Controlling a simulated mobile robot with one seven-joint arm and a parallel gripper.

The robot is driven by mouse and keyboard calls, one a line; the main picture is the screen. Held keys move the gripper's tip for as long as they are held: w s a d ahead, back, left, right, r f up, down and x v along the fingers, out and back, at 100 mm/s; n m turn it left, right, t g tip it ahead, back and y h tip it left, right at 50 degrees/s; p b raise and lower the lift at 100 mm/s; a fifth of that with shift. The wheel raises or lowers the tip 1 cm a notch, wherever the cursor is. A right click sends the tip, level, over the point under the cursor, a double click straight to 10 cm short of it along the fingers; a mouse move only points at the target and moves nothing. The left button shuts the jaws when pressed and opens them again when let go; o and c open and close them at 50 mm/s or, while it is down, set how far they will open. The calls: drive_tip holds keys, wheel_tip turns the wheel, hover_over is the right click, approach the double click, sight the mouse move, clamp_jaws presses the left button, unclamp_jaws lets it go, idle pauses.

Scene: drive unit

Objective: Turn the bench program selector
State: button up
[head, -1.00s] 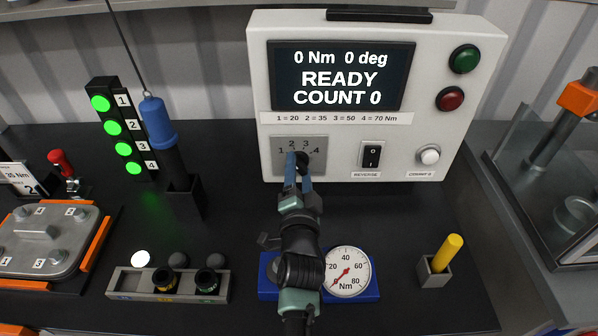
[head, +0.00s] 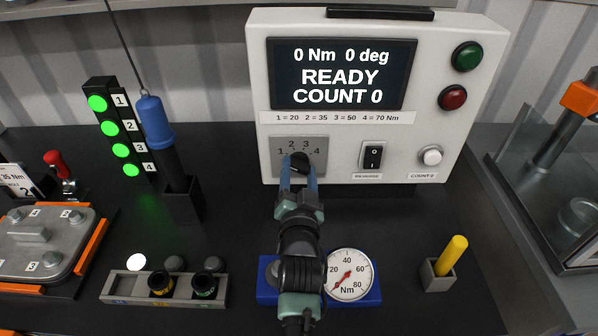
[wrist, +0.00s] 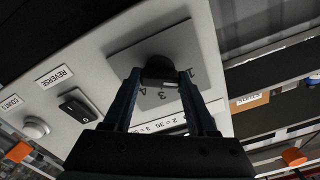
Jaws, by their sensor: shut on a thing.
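The program selector is a black knob (head: 299,161) on a grey plate (head: 317,163) numbered 1 to 4, low on the left of the white control box (head: 480,65). My gripper (head: 299,174) reaches the knob from the front, and its two fingers are shut on it. In the wrist view the knob (wrist: 158,69) sits between the two fingertips (wrist: 160,76). The fingers partly hide the knob, and I cannot tell which number it points to. The display (head: 341,75) reads 0 Nm, 0 deg, READY, COUNT 0.
Right of the selector are the black reverse switch (head: 373,156) and a white button (head: 432,157). A blue-based Nm gauge (head: 348,274) stands below my arm. A blue-handled tool (head: 158,122) stands in a holder to the left. A yellow peg (head: 452,254) stands at right.

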drive_tip(key=o, duration=1.4)
drive_tip(key=shift+c, duration=0.2)
wheel_tip(320, 180, up, 10)
